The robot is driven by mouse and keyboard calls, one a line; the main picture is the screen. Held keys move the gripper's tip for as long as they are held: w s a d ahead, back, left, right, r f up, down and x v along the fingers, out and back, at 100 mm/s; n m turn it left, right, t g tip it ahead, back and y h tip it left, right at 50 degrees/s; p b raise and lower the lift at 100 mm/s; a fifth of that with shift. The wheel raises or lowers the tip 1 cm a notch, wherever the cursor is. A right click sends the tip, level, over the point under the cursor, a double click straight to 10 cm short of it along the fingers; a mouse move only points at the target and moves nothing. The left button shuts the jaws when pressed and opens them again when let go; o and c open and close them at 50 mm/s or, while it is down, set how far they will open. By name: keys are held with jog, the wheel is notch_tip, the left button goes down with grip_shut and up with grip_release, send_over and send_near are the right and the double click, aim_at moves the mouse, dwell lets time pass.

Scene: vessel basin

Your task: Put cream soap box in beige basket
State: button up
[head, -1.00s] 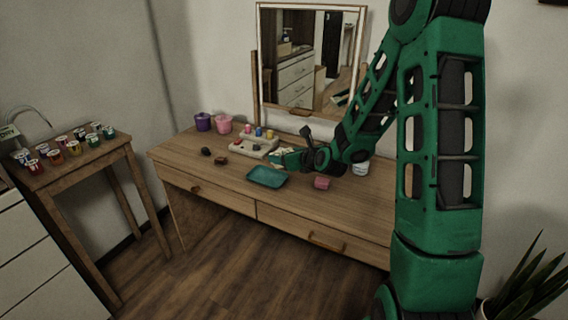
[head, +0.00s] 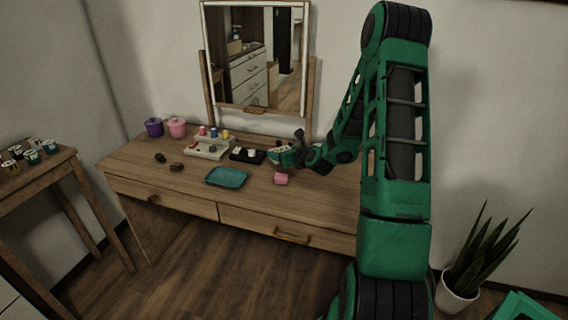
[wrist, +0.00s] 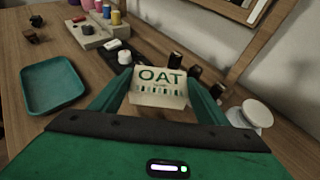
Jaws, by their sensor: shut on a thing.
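A cream box (wrist: 160,86) with green "OAT" lettering sits between the two green fingers of my gripper (wrist: 155,88) in the wrist view. The gripper is shut on it. In the head view my gripper (head: 279,155) is above the back middle of the wooden dressing table, right of the black tray. The box is small and partly hidden by the fingers there. I see no beige basket in either current view.
On the table (head: 140,165) stand a teal tray (head: 227,177), a beige stepped stand (head: 207,147) with spools, a black tray (head: 246,155), purple and pink pots, and a pink object (head: 281,178). A mirror (head: 255,60) stands behind. A plant (head: 478,260) is at right.

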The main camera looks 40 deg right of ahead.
jog(key=shift+d+f, duration=0.3)
jog(key=shift+d, duration=0.15)
jog(key=shift+f, duration=1.9)
jog(key=shift+f, duration=0.1)
jog(key=o, duration=0.9)
jog(key=shift+s, duration=0.1)
